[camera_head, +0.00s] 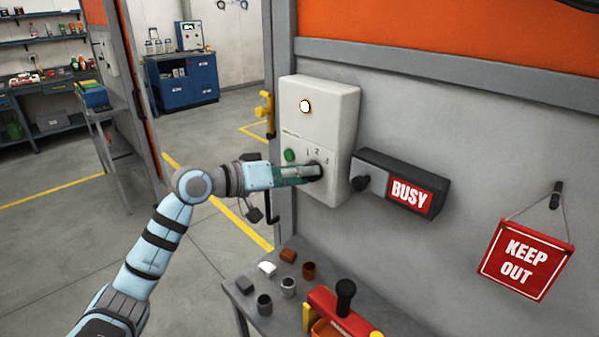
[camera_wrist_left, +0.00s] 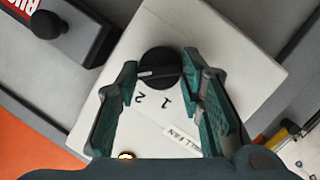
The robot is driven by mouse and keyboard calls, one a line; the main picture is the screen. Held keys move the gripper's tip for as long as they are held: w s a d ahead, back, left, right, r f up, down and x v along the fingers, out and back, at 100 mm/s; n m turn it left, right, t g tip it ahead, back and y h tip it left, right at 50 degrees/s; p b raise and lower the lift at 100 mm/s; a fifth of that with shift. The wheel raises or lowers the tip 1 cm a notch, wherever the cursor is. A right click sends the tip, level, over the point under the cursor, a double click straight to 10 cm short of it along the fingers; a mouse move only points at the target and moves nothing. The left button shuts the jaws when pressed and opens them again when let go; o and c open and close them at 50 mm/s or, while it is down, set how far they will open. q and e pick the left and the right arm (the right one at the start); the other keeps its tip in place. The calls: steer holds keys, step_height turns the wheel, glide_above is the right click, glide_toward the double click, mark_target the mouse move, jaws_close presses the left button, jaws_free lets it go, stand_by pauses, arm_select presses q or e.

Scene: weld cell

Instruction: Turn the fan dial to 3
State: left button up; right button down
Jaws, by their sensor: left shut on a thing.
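The fan dial (camera_wrist_left: 160,60) is a round black knob with a pale line across it, on a white wall box (camera_head: 319,115). In the wrist view a 1 and a 2 are printed beside it; a 3 shows in the head view but is hidden by a finger in the wrist view. The pale line runs roughly across the picture, its left end towards that finger. My left gripper (camera_head: 318,171) is shut on the dial, one green finger on each side; it also shows in the wrist view (camera_wrist_left: 162,70). My right gripper is out of view.
The box has a lit lamp (camera_head: 305,106) and a green button (camera_head: 290,156). A dark box with a BUSY sign (camera_head: 409,194) and black knob (camera_head: 360,183) is close on the right. A KEEP OUT sign (camera_head: 527,258) hangs farther right. A small table (camera_head: 262,274) with cups stands below.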

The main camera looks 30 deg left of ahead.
arm_select(q)
steer(key=o, duration=1.1)
steer(key=shift+c, duration=0.2)
steer(key=shift+o, duration=0.5)
steer(key=shift+w+f, duration=0.1)
steer(key=v, duration=0.7)
steer(key=shift+s, duration=0.25)
steer(key=shift+w, duration=0.15)
